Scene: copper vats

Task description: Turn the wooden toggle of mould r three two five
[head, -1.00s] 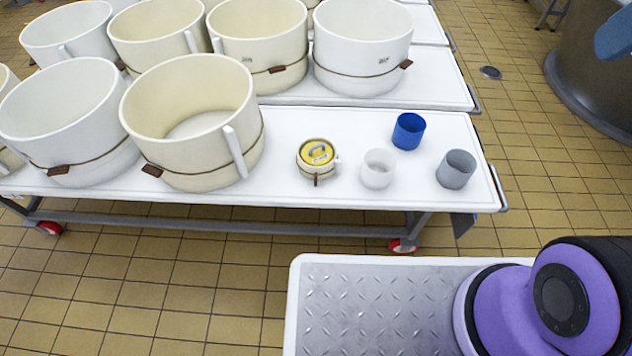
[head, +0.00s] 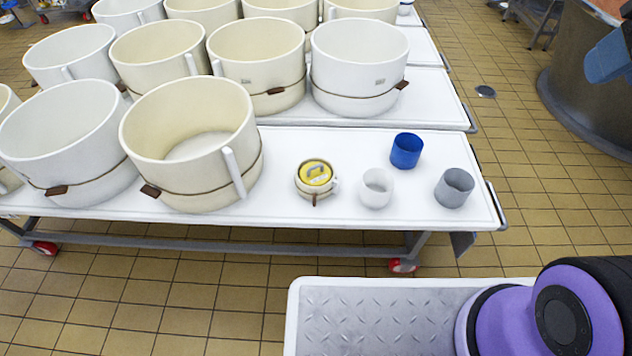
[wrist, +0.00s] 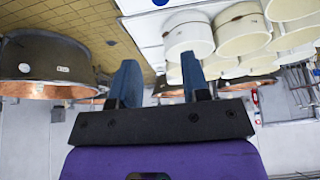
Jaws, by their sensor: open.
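Several round cream and white moulds, each with a cord and brown toggle, stand on white tables in the head view. A cream mould (head: 200,150) at the front has its brown toggle (head: 150,191) at its lower left. A white mould (head: 66,150) beside it has a toggle (head: 57,190) at its front. Two moulds behind have toggles at the front (head: 276,91) and right (head: 402,85). Labels are too small to read, so I cannot tell which is r325. My gripper (wrist: 160,78) is open and empty in the wrist view, apart from the moulds.
A large vat (head: 580,105) stands at the right.

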